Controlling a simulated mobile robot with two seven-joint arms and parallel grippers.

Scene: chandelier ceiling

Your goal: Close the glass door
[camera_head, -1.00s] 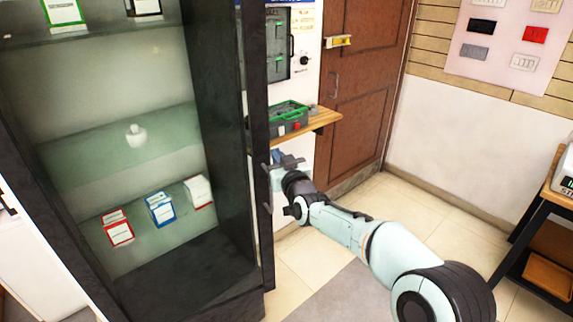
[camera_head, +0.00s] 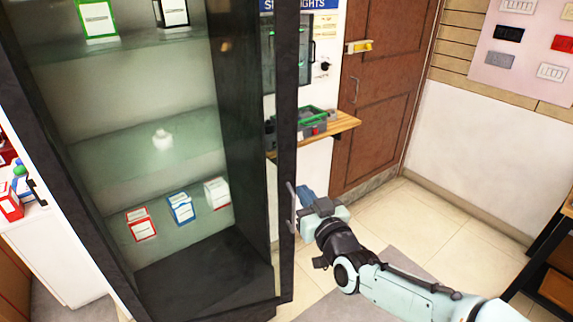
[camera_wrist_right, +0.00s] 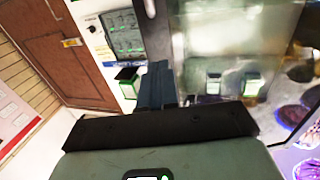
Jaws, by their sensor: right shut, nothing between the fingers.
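The glass door (camera_head: 286,120) of the dark cabinet stands open, with its dark frame rising as an upright post in the head view. A slim metal handle (camera_head: 291,208) is on the door's right side. My right gripper (camera_head: 306,196) is shut and empty, close beside the handle on the outer side of the door. I cannot tell whether it touches. In the right wrist view the closed fingers (camera_wrist_right: 157,84) point away from the camera. My left gripper is not in view.
The cabinet's glass shelves (camera_head: 160,150) hold small boxes and a white item. A wooden ledge (camera_head: 340,123) with a green-edged case stands behind the door, near a brown door (camera_head: 378,90). A dark-framed table (camera_head: 545,255) is at right. Tiled floor (camera_head: 430,215) is clear between.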

